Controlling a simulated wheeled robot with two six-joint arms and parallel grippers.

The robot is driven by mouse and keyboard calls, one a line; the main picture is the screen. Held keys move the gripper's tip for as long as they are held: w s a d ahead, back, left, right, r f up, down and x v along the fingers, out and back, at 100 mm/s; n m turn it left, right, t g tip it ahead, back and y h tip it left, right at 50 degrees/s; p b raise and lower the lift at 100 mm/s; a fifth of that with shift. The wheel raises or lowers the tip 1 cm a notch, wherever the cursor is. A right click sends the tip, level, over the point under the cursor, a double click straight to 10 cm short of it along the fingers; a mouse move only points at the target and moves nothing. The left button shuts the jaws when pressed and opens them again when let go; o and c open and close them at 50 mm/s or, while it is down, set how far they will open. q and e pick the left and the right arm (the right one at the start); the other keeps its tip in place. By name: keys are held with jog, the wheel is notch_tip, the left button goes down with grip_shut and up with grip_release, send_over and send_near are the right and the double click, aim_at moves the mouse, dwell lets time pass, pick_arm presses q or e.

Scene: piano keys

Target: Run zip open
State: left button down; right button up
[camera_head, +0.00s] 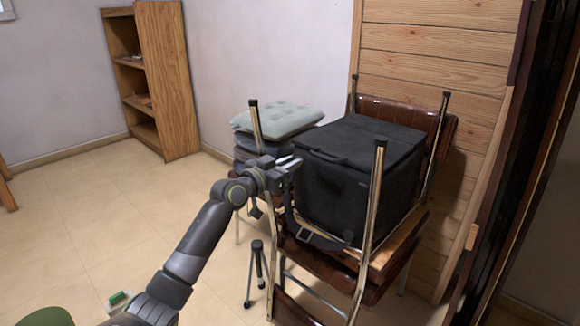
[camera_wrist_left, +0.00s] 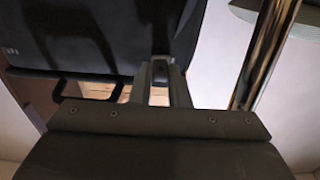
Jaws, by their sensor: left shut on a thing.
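A boxy black bag (camera_head: 350,190) rests on a stacked chair, its lid looking closed and a handle on its front. My left gripper (camera_head: 291,163) reaches in from the left to the bag's upper left corner. Its fingers (camera_wrist_left: 160,82) are close together against the black bag (camera_wrist_left: 75,35) in the left wrist view, shut on a small part at the bag's edge. The zip and its pull are too dark and small to make out. My right gripper is not in view.
Upturned metal chair legs (camera_head: 376,200) stand close around the bag. A cushion (camera_head: 277,121) lies on a stack behind my gripper. A wooden panel (camera_head: 425,60) stands behind the chairs, a bookshelf (camera_head: 170,85) at the back left. The floor at left is mostly clear.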

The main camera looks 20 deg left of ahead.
pick_arm(q)
jog(key=shift+a+r, duration=0.15)
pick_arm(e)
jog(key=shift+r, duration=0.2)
pick_arm(q)
jog(key=c, duration=1.7)
grip_release()
jog(key=o, duration=0.3)
jog(key=shift+w+a, duration=0.1)
jog(key=shift+a, duration=0.1)
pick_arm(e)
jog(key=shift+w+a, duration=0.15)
pick_arm(q)
jog(key=shift+d, duration=0.1)
